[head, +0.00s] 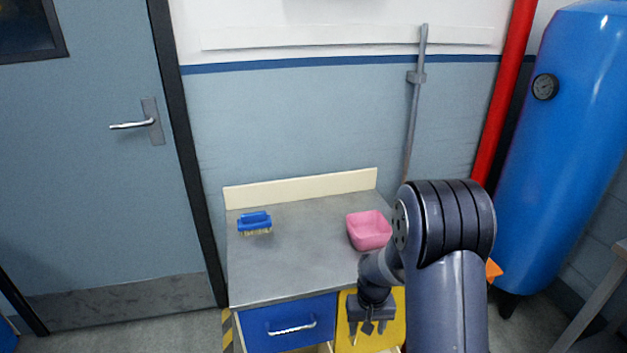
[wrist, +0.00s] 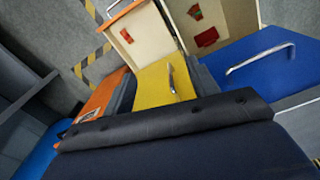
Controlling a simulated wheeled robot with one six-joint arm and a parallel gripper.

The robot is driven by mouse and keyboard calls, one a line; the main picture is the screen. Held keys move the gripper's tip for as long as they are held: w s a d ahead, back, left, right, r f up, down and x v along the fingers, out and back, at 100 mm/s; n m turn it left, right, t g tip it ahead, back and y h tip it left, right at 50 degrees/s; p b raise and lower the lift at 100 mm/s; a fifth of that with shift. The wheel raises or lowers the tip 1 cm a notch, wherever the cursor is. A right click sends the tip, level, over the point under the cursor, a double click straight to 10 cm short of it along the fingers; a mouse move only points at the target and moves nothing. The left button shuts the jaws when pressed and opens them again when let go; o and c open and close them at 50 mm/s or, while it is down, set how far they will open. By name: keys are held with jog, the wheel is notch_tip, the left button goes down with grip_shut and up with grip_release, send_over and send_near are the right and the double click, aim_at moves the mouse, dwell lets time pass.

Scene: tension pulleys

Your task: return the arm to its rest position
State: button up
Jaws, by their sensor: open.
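My arm (head: 447,290) rises at the lower right of the head view and bends over toward the cabinet. My gripper (head: 367,332) hangs in front of the yellow drawer front (head: 397,322), below the worktop's front edge. Its fingers are apart with nothing visible between them.
A blue brush (head: 255,221) and a pink bowl (head: 369,231) sit on the grey worktop (head: 290,265). The blue drawer (head: 275,333) looks shut. In the wrist view, open pale drawers (wrist: 228,18) hold red and green items. A blue tank (head: 565,150) stands right.

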notch_tip(320, 180, up, 6)
jog(key=s+d+p, duration=0.1)
jog(key=d+p, duration=0.1)
jog(key=shift+f+p, duration=0.15)
jog(key=shift+p, duration=0.25)
